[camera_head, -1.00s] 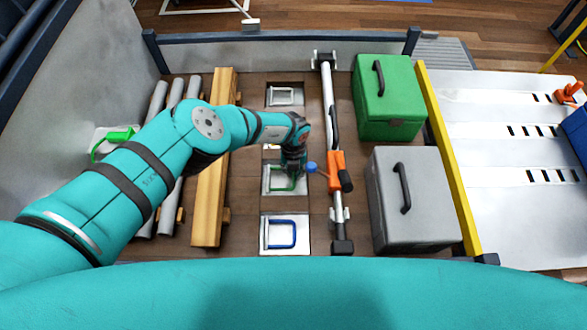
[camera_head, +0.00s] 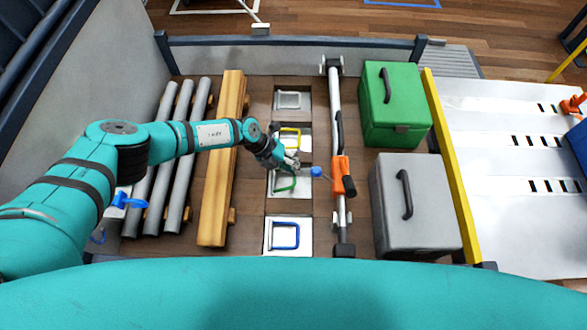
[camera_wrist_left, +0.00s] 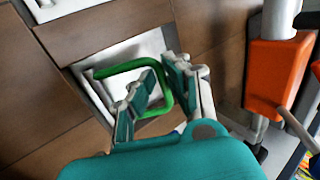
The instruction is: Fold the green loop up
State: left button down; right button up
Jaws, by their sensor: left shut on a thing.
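The green loop (camera_head: 285,185) is a U-shaped bar on a pale square plate (camera_head: 273,190) in the floor, in the middle of a row of such plates. In the left wrist view the loop (camera_wrist_left: 125,66) spans its plate (camera_wrist_left: 95,92). My left gripper (camera_head: 290,165) is over the far part of the loop. In the left wrist view my left gripper (camera_wrist_left: 160,88) has its fingers on either side of the loop's bar, shut on it. The loop looks tilted up off the plate; how far I cannot tell. My right gripper is out of view.
A blue loop (camera_head: 285,235) is nearer, a yellow loop (camera_head: 292,131) and a grey loop (camera_head: 290,100) farther.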

pick_arm(q)
jog(key=shift+w+a+r+h, duration=0.1)
jog(key=shift+r+h, duration=0.1)
jog(key=shift+h, duration=0.1)
jog(key=c, duration=1.4)
grip_release()
jog(key=v, duration=1.2)
